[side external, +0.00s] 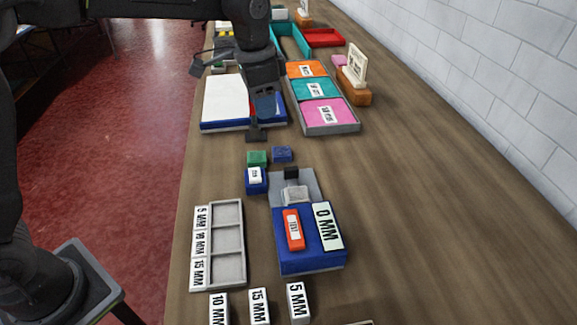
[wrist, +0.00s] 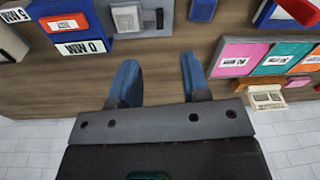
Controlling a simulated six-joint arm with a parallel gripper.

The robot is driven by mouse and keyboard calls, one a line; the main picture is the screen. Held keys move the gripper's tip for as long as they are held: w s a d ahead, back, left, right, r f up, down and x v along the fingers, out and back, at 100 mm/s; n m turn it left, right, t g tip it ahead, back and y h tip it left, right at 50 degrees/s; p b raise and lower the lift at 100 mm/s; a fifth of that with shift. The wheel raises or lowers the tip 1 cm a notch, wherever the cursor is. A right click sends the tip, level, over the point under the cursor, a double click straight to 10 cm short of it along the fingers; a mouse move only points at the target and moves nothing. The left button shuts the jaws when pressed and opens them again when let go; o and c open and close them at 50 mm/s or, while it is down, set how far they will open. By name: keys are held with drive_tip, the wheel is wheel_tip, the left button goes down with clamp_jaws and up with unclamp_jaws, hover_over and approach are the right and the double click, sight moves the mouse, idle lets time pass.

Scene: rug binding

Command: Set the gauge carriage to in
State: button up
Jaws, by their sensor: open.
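The gauge is a blue block (side external: 312,259) with a grey plate (side external: 310,182) at its far end. A light grey carriage block (side external: 296,195) sits on that plate, close to the blue block, with a small black block (side external: 291,172) beyond it. In the wrist view the carriage (wrist: 127,18) and black block (wrist: 160,18) show at the top. An orange tag (side external: 293,230) and a white "0 MM" plate (side external: 328,226) lie on the blue block. My gripper (side external: 257,133) is beyond the gauge, above the table; its blue fingers (wrist: 160,75) are apart and empty.
Green (side external: 257,158) and blue (side external: 282,154) blocks and a labelled blue block (side external: 256,180) stand near the gauge. A grey slotted rack (side external: 229,204) is left. Loose plates, including "15 MM" (side external: 259,306), lie in front. A swatch tray (side external: 333,130) is behind; the right side of the table is clear.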

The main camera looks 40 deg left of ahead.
drive_tip(key=m+g, duration=0.1)
drive_tip(key=m, duration=0.1)
hover_over(291, 168)
wheel_tip(291, 168, down, 5)
wheel_tip(291, 168, down, 14)
drive_tip(key=shift+f, duration=0.2)
drive_tip(key=shift+c, duration=0.4)
clamp_jaws()
